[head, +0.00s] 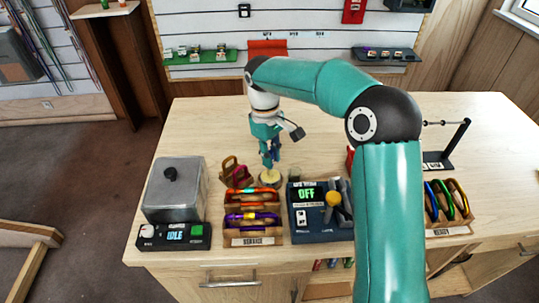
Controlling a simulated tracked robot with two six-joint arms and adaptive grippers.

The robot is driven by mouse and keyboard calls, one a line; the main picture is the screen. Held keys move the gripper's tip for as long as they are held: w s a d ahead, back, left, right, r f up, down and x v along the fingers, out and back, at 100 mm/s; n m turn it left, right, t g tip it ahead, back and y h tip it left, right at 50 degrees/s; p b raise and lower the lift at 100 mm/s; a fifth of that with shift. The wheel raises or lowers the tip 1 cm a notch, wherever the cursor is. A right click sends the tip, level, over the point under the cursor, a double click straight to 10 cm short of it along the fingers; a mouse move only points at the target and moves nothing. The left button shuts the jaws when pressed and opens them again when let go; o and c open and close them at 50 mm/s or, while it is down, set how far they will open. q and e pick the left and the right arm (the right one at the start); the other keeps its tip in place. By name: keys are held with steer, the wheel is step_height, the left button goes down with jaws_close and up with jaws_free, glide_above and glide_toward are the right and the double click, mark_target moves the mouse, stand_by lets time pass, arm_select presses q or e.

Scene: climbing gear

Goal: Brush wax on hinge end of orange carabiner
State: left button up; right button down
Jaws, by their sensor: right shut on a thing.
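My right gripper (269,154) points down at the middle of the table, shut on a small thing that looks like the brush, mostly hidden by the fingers. Its lower end is just above or at a round, pale yellow tin (271,179), which looks like the wax; whether they touch I cannot tell. An orange carabiner (240,191) lies in the upper part of a wooden rack (231,239), left of and nearer than the tin. Its hinge end is too small to make out. My left gripper is out of view.
A purple carabiner (250,217) lies in the same rack. A grey metal tank (174,190) stands left, a dark device reading OFF (307,194) right. My right arm hides part of the table. A rack with several coloured carabiners (447,201) stands far right. The table's back left is clear.

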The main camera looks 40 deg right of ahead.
steer(key=shift+r+p, duration=2.45)
steer(key=shift+r, duration=0.6)
steer(key=shift+f, duration=0.1)
